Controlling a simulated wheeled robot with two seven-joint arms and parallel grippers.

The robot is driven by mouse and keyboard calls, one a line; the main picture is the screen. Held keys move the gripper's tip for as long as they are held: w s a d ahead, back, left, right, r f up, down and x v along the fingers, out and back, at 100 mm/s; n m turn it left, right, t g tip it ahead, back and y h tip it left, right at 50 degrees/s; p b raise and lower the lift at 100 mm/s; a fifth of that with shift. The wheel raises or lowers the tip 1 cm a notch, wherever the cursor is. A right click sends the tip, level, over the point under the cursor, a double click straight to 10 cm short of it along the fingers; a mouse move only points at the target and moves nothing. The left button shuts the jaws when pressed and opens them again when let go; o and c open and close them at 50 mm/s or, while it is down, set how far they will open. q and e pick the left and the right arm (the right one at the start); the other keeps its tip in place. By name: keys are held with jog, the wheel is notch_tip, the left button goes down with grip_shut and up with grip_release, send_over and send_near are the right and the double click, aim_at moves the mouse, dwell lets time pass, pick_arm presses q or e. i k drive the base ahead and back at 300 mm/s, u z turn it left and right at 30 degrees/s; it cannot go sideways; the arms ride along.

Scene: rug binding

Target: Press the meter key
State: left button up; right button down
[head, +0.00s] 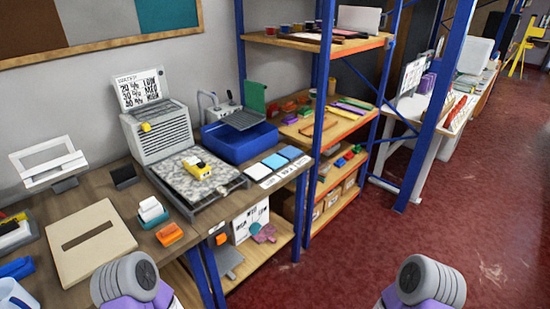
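No key marked as the meter key can be made out at this size. A small yellow device with a pale top (197,168) lies on a speckled plate (196,188) on the workbench. Behind the plate stands a grey louvred unit (165,138) with a small yellow part (146,127) on its front and a printed sheet (140,89) above it. I cannot tell which of these is the meter. Only rounded grey and purple parts of my two arms show at the bottom edge. Neither gripper's fingers are in view.
The wooden bench (75,205) also holds a beige slotted board (90,240), a white block (152,210), an orange block (169,234) and a blue tray (240,143). A blue-framed shelf (323,110) stands beyond. Red floor (400,240) is clear at right.

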aim_at(202, 165)
jog(key=z, duration=0.95)
jog(key=i, duration=1.8)
jog(key=u, duration=3.6)
jog(key=i, duration=0.5)
jog(key=z, duration=0.05)
